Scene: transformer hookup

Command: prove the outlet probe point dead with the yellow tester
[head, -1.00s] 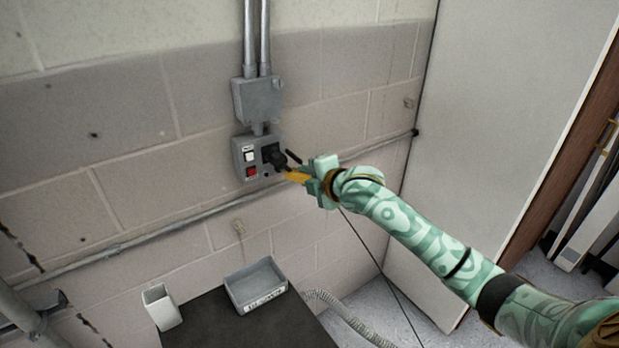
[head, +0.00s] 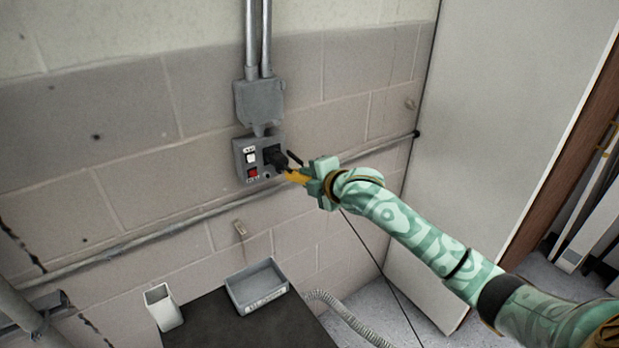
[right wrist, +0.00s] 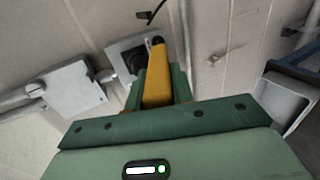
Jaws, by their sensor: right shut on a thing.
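The outlet box (head: 241,158) is a grey plate on the block wall with a white switch, a red switch and a black socket or plug (head: 273,156). My right gripper (head: 309,178) is shut on the yellow tester (head: 295,177), whose tip points at the lower right of the outlet box. In the right wrist view the yellow tester (right wrist: 157,85) lies between the green fingers, its dark tip over the edge of the outlet box (right wrist: 127,46). I cannot tell whether the tip touches the probe point. My left gripper is not in view.
A grey junction box (head: 260,100) with conduits sits above the outlet. A pipe (head: 180,226) runs along the wall below. A dark table (head: 215,325) carries a grey tray (head: 257,287) and a white holder (head: 163,307). A pale cabinet panel (head: 500,110) stands at the right.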

